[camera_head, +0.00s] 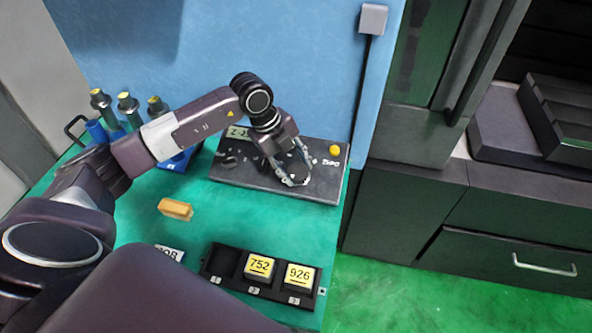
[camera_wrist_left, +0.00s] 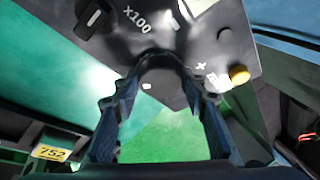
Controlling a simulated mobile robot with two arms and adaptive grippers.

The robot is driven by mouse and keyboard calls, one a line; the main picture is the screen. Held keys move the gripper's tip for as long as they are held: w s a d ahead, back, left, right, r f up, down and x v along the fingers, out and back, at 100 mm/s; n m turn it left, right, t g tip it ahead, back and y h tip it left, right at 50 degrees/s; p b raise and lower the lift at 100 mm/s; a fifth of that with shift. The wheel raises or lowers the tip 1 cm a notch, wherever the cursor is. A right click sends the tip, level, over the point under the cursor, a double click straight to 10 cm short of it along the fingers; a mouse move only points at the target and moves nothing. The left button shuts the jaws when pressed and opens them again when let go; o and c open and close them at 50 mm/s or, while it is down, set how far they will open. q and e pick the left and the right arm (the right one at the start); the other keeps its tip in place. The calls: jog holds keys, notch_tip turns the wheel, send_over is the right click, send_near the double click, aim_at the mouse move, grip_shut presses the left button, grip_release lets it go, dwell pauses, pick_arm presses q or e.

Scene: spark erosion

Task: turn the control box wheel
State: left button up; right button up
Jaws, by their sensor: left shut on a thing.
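The dark control box (camera_head: 240,176) lies on the green table top, with a small display at its upper left and a yellow button (camera_head: 335,150) at its right. It also shows in the left wrist view (camera_wrist_left: 205,40). My left gripper (camera_head: 294,181) is down over the right half of the box. In the left wrist view its fingers (camera_wrist_left: 160,82) reach to both sides of the round black wheel (camera_wrist_left: 160,62) and are shut on it. The gripper partly hides the wheel in the head view. My right gripper is not in view.
Yellow-topped holders (camera_head: 127,105) stand at the back left. Blue machine wall behind; dark cabinets (camera_head: 480,220) to the right.

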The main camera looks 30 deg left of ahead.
pick_arm(q)
jog(key=n+b, duration=0.1)
jog(key=n+t, duration=0.1)
jog(key=n, duration=0.1)
jog(key=n+t+b, duration=0.1)
jog(key=n, duration=0.1)
jog(key=shift+s+f+b, duration=0.3)
jog(key=shift+f+b, duration=0.05)
jog(key=shift+f, duration=0.05)
jog(key=n+t+b, duration=0.1)
jog(key=n+b, duration=0.1)
jog(key=n, duration=0.1)
jog(key=shift+s+d, duration=0.1)
jog(key=shift+n+t+b, duration=0.4)
jog(key=shift+n+b, duration=0.35)
jog(key=shift+n, duration=0.55)
jog(key=shift+r, duration=0.1)
jog(key=o, duration=1.2)
jog(key=shift+c, duration=0.2)
jog(key=shift+r, duration=0.15)
